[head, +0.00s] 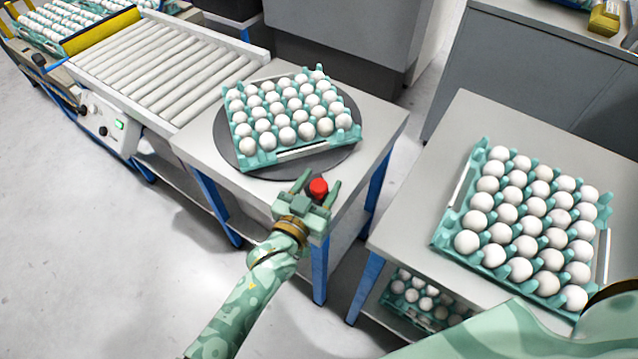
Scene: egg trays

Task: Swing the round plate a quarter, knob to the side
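The round plate (224,142) is a dark grey disc on the light-topped stand beside the roller conveyor. A teal egg tray (262,163) full of white eggs sits on it, turned slightly askew. The red knob (318,187) shows at the plate's near side, by the front edge of the stand. My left gripper (320,180) is open, with its two fingers on either side of the knob. The knob looks nearer the right finger; I cannot tell whether they touch. My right gripper is out of view; only part of that arm shows at the bottom right.
A roller conveyor (165,65) adjoins the stand at the upper left. Another table (425,190) on the right carries a second full egg tray (443,232), with more eggs on its lower shelf. Grey cabinets (340,50) stand behind. Open floor lies at the lower left.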

